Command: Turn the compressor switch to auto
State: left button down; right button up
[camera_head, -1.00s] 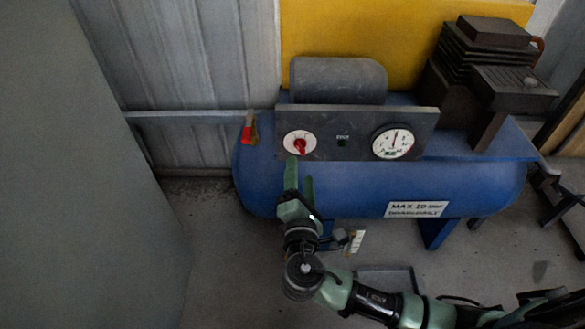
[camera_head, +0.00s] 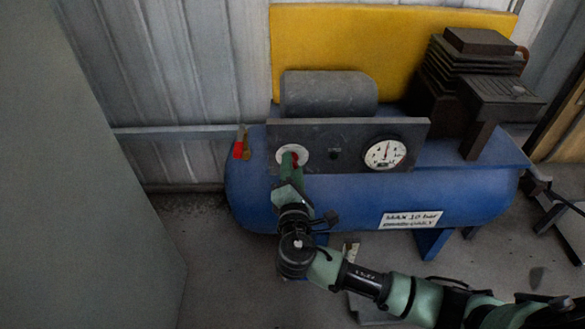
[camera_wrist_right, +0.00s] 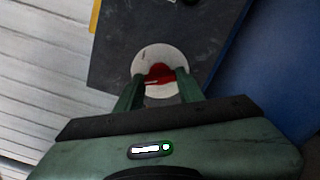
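The compressor (camera_head: 345,200) is a blue tank with a dark control panel (camera_head: 335,140) on its front. The switch is a red knob (camera_wrist_right: 158,74) on a round white dial (camera_head: 304,155) at the panel's left; its markings cannot be read. My right gripper (camera_head: 292,158) is at the dial and hides most of the knob in the head view. In the right wrist view its two green fingers (camera_wrist_right: 157,82) are apart, one on each side of the knob. Whether they touch it cannot be told. My left gripper is not in view.
A pressure gauge (camera_head: 385,154) is at the panel's right. A red-handled valve (camera_head: 239,147) sits at the tank's left end. A label (camera_head: 410,219) is on the tank's front. A yellow board (camera_head: 400,45) stands behind, and a large grey surface (camera_head: 80,200) fills the left.

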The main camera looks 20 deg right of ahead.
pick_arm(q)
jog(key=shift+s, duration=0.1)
pick_arm(e)
jog(key=shift+f, duration=0.1)
grip_shut()
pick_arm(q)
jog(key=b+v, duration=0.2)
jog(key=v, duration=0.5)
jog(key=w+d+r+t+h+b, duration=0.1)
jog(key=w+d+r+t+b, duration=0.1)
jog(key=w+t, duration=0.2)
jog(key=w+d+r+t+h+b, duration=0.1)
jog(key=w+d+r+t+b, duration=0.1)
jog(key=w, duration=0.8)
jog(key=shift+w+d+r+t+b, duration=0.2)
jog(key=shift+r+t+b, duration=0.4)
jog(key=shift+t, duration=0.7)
pick_arm(e)
jog(key=shift+m, duration=6.1)
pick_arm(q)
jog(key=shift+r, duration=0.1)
pick_arm(e)
jog(key=o, duration=1.3)
grip_release()
